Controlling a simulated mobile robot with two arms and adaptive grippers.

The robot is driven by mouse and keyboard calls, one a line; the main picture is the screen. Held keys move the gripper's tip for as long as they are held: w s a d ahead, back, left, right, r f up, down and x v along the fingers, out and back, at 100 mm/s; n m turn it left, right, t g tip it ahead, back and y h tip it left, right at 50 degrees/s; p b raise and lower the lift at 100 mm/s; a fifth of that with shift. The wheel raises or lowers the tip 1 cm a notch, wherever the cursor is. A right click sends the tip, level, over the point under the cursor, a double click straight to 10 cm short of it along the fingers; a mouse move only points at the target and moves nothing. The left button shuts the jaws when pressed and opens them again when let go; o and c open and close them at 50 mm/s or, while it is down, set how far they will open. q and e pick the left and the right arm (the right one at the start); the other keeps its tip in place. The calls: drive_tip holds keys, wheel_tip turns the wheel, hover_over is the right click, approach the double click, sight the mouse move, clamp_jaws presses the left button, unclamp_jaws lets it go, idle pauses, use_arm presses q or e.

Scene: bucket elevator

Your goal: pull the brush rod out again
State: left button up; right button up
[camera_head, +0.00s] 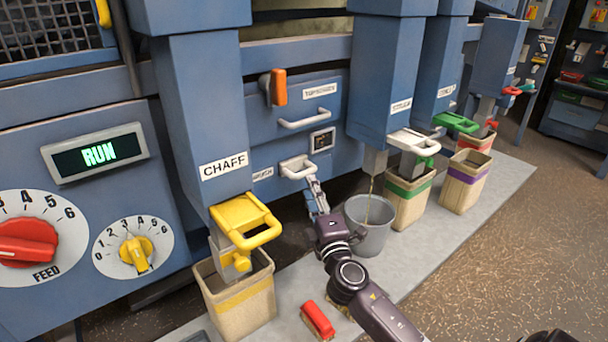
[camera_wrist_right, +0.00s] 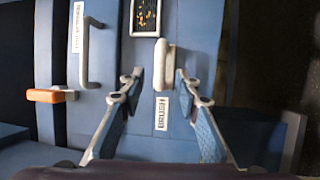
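The brush rod's pale handle (camera_head: 297,167) sticks out of the blue machine front, beside a label reading BRUSH. It also shows in the right wrist view as an upright light bar (camera_wrist_right: 165,62), with the label (camera_wrist_right: 161,114) below it. My right gripper (camera_head: 313,184) reaches up to the handle from below. In the right wrist view its two fingers (camera_wrist_right: 160,76) are spread, one on each side of the handle. A gap shows on the left side; the right fingertip is very close, and I cannot tell whether it touches. The rod's shaft is hidden. My left gripper is not in view.
A grey bucket (camera_head: 371,228) stands right beside my right arm. A yellow-striped bin (camera_head: 237,303) stands under the yellow CHAFF handle (camera_head: 245,220). A red block-like item (camera_head: 318,319) lies on the platform near my arm. A drawer handle (camera_head: 307,120) is above.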

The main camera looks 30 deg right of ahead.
sight(304, 174)
drive_tip(key=x, duration=0.7)
drive_tip(key=shift+w+d, duration=0.1)
drive_tip(key=shift+w, duration=0.05)
drive_tip(key=shift+c, duration=0.2)
clamp_jaws()
